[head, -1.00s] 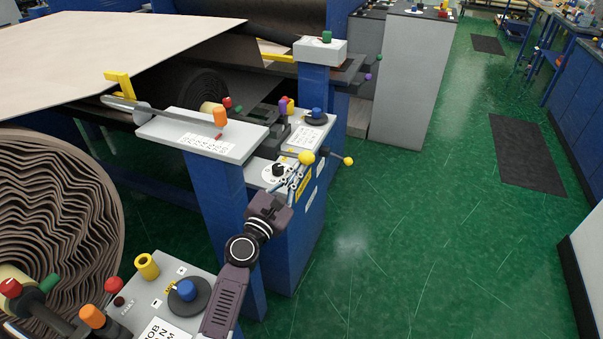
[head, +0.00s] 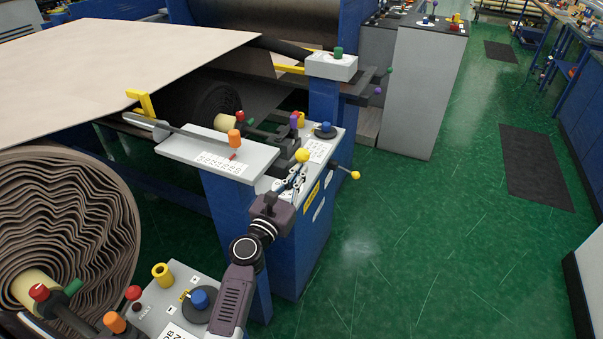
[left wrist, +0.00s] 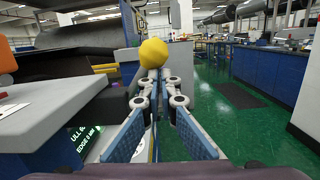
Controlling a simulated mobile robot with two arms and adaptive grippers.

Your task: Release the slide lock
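The slide lock is not labelled readably; a yellow ball knob (head: 302,155) stands at the near right of the second console, where my left gripper works. My left gripper (head: 300,173) reaches it from the front, its fingertips at the knob's base. In the left wrist view the yellow knob (left wrist: 153,55) sits just beyond the fingertips (left wrist: 157,77), which come close together around the part below it. The fingers hide that part, but the knob moves with them. My right gripper is not in view.
An orange knob (head: 234,138) on a grey shelf (head: 215,155) is close left of the gripper. A blue knob (head: 326,127) and another yellow-tipped lever (head: 355,175) lie near. A large wrapped roll (head: 65,225) is at left. Green floor (head: 420,230) is clear at right.

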